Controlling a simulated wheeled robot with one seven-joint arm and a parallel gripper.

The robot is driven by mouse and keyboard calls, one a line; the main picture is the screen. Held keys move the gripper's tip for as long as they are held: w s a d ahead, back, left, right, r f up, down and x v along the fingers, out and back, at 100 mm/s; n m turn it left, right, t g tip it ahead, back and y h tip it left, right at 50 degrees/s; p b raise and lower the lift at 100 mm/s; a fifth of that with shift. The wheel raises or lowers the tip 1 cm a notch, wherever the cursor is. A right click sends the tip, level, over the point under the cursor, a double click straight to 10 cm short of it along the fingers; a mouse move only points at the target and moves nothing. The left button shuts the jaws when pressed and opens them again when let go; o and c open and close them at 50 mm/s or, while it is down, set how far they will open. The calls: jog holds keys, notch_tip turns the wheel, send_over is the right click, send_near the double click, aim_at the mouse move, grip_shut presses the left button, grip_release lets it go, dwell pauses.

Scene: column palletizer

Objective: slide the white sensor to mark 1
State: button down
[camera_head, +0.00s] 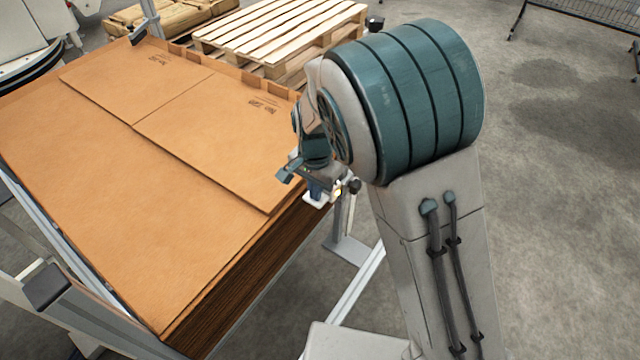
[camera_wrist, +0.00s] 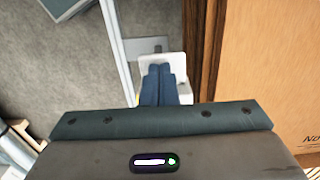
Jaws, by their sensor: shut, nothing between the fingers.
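The white sensor (camera_wrist: 176,60) shows in the wrist view beside the rail and the stack's edge. My gripper (camera_wrist: 160,68) is shut, with its two blue fingers together and nothing between them. The fingertips overlap the sensor in this view and hide its middle; I cannot tell whether they touch it. In the head view my gripper (camera_head: 316,188) is at the right edge of the cardboard stack, and a small white part of the sensor (camera_head: 313,202) shows just below the fingers, with a yellow spot beside it. I cannot make out mark 1 in either view.
A tall stack of brown cardboard sheets (camera_head: 140,200) fills the left of the head view. A metal rail (camera_head: 352,285) runs along the stack's right side. Wooden pallets (camera_head: 280,30) lie behind it. Open concrete floor (camera_head: 560,200) is at the right.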

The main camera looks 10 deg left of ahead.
jog(key=shift+f, duration=0.1)
notch_tip(320, 180, down, 9)
jog(key=b, duration=0.5)
jog(key=shift+s, duration=0.2)
jog(key=shift+d, duration=0.1)
jog(key=shift+r, duration=0.2)
